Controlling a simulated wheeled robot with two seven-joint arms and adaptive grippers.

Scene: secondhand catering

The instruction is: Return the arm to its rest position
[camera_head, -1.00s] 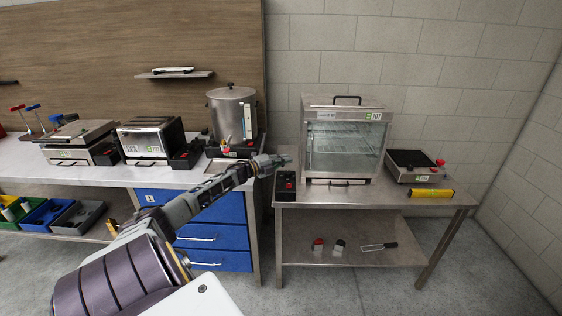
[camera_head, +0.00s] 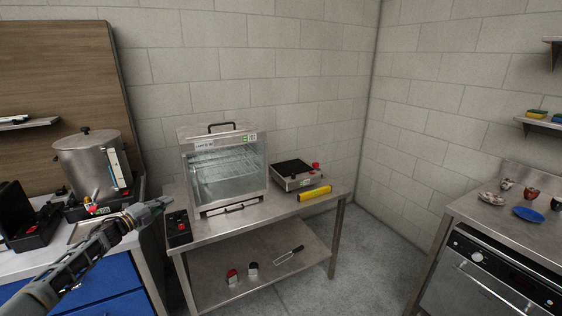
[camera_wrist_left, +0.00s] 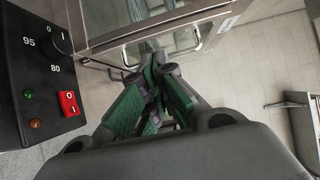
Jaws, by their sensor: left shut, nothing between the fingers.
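My left arm comes in from the lower left in the head view. Its gripper (camera_head: 157,205) is shut and empty, just left of the display cabinet and above the black control box (camera_head: 179,228). In the left wrist view the green fingers (camera_wrist_left: 150,95) are closed together in front of the cabinet's door. The glass-fronted display cabinet (camera_head: 225,168) stands on a steel table, and its door looks closed. The control box with dials and a red switch (camera_wrist_left: 70,103) is at the left of the wrist view. My right gripper is not in view.
A steel pot (camera_head: 93,165) stands on the left bench. A hot plate (camera_head: 297,175) and a yellow box (camera_head: 314,193) are right of the cabinet. The steel table's lower shelf (camera_head: 265,262) holds small items. A counter with an oven (camera_head: 500,280) is at the right. Open floor lies between.

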